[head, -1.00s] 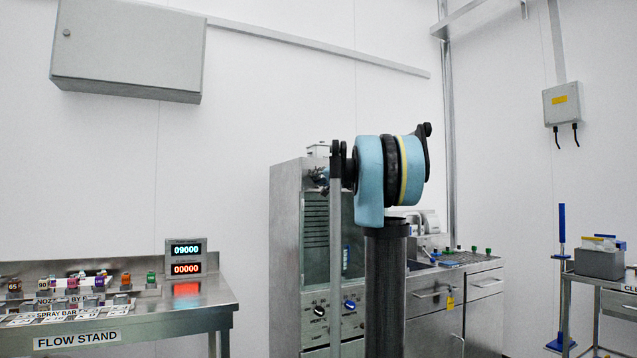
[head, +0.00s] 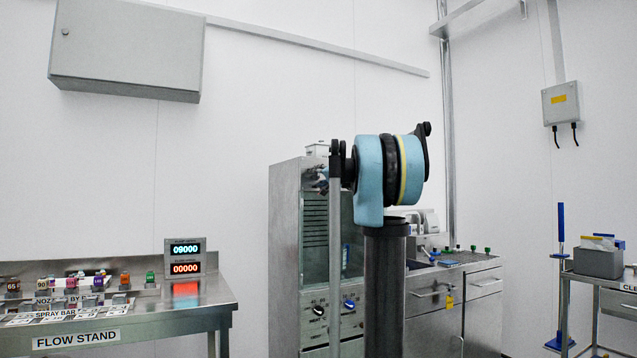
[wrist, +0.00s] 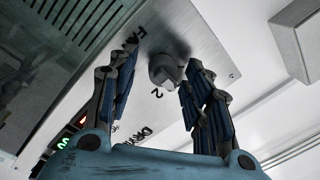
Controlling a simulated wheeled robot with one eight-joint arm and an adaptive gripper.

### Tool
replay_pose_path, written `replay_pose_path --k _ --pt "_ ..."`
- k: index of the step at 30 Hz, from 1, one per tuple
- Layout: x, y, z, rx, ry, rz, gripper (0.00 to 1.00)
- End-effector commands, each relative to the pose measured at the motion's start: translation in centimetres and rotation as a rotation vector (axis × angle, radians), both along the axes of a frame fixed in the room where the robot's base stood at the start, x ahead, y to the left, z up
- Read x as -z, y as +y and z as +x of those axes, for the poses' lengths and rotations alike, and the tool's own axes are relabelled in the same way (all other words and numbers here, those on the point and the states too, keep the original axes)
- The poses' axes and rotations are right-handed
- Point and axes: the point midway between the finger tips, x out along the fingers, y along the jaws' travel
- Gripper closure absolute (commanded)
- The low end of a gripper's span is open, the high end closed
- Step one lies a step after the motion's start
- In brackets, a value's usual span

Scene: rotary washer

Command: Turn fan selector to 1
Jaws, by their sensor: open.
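The fan selector is a grey knob (wrist: 165,70) on a brushed metal panel (wrist: 205,50) in the wrist view. The lettering beside it appears to read FAN, and a 2 is printed near the knob. My gripper (wrist: 161,76) is open, with one jointed dark finger on each side of the knob. The fingertips are close to it, but I cannot tell whether they touch. In the head view the washer (head: 285,240) is a tall metal cabinet, partly hidden by my arm. The knob and my gripper cannot be made out clearly there.
Below on the washer are a black knob (head: 318,310) and a blue knob (head: 349,304). A flow stand (head: 200,312) with a display (head: 186,258) is at left. A metal counter (head: 485,268) is to the right. A wall box (head: 125,45) hangs upper left.

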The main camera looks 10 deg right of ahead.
Motion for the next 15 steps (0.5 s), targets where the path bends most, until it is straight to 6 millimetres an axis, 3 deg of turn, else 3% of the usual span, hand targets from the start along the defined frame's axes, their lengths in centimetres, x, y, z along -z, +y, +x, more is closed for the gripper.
replay_pose_path --k 7,15 --pt "0.0 -0.6 -1.5 0.0 0.0 0.0 0.55" --pt "0.3 -2.2 -5.8 0.003 0.0 -0.001 0.55"
